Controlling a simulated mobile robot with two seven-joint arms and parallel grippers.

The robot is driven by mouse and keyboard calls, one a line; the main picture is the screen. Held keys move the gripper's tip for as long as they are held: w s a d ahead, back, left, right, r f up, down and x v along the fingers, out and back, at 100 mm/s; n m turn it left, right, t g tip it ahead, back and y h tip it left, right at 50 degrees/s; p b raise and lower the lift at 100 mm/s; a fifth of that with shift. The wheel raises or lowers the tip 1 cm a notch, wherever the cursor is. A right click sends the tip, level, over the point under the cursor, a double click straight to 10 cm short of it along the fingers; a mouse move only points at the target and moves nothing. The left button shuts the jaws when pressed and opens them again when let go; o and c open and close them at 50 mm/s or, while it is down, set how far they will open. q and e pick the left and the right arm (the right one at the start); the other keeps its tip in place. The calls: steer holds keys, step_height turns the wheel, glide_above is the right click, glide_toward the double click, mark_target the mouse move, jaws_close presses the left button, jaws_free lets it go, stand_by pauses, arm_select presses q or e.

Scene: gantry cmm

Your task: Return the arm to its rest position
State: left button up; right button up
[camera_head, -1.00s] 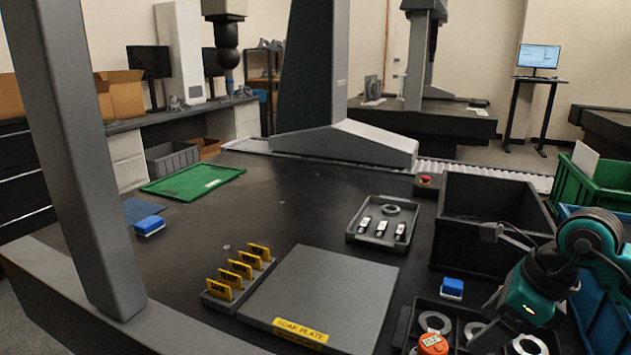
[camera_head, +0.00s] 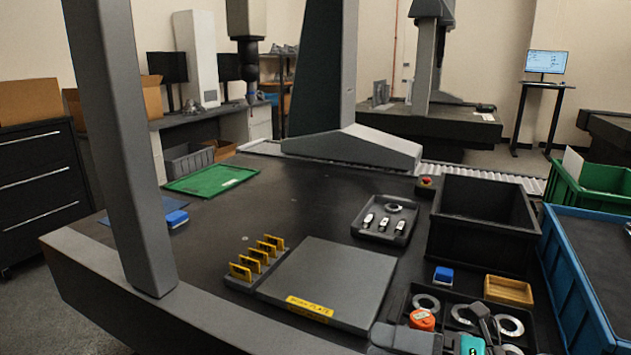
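Only a small part of my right arm shows, low at the bottom right of the head view. It is a teal and dark piece, with what looks like the dark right gripper (camera_head: 486,322) over the black tray with metal rings (camera_head: 451,298). I cannot make out its fingers well enough to tell whether it is open or shut, and I see nothing held. My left arm and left gripper are not in view.
The dark table holds a grey soak plate (camera_head: 335,280), yellow tags in a rack (camera_head: 254,258), a small parts tray (camera_head: 384,221), a black bin (camera_head: 482,224), a blue block (camera_head: 443,276) and a yellow tray (camera_head: 509,290). A blue bin (camera_head: 580,270) stands at right. The table's middle is clear.

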steer(key=d+f+m+t+h+p, duration=0.1)
steer(key=d+f+m+t+h, duration=0.4)
steer(key=m, duration=0.8)
steer(key=d+f+m+t+h+p, duration=0.2)
steer(key=f+m+t+h, duration=0.35)
steer(key=m, duration=0.75)
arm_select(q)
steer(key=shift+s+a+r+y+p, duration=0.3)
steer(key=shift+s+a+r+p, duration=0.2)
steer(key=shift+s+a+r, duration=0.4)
arm_select(e)
steer(key=s+d+f+m+g+h, duration=0.1)
steer(key=s+f+m+g+h, duration=0.4)
steer(key=s+f+m, duration=0.3)
step_height(320, 180, down, 3)
steer(key=shift+s+g, duration=0.35)
steer(key=shift+s, duration=0.65)
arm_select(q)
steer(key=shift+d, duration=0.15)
arm_select(e)
steer(key=shift+w, duration=0.1)
